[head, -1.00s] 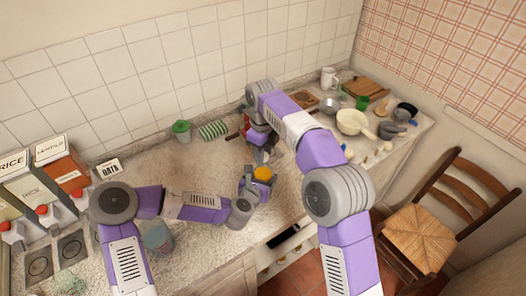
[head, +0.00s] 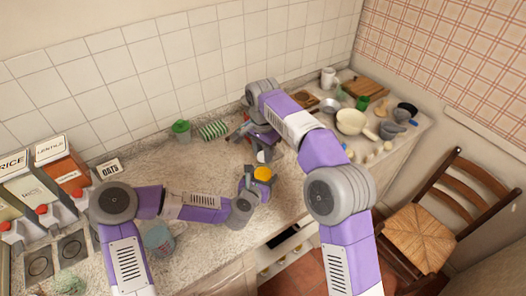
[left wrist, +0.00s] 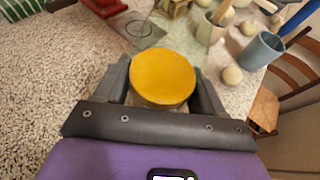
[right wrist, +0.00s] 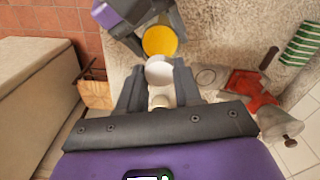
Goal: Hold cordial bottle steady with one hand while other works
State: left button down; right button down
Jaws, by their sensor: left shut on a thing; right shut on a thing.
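A round yellow-topped thing, which I take for the cordial bottle, stands over the counter near its front edge in the head view (head: 262,174). My left gripper (head: 254,184) is shut around it. In the left wrist view its yellow top (left wrist: 163,77) lies between the fingers, and its lower body is mostly hidden. My right gripper (head: 262,150) is just behind it in the head view, shut on a small white round-topped thing (right wrist: 160,70). In the right wrist view this white thing appears just below the yellow top; I cannot tell if they touch.
A green-lidded jar (head: 181,131) and a green striped cloth (head: 214,130) are near the tiled wall. A blue cup (head: 158,240) stands at the front left, labelled bins at far left. Bowls and pots (head: 352,121) crowd the right. The middle left counter is clear.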

jog(key=n, duration=0.9)
jog(key=shift+n, duration=0.4)
jog(key=n, duration=0.3)
jog(key=shift+n, duration=0.4)
jog(key=n, duration=0.5)
jog(key=shift+n, duration=0.3)
jog(key=n, duration=0.9)
jog(key=shift+n, duration=0.3)
jog(key=n, duration=0.3)
jog(key=shift+n, duration=0.4)
jog(key=n, duration=0.5)
jog(key=shift+r, duration=0.1)
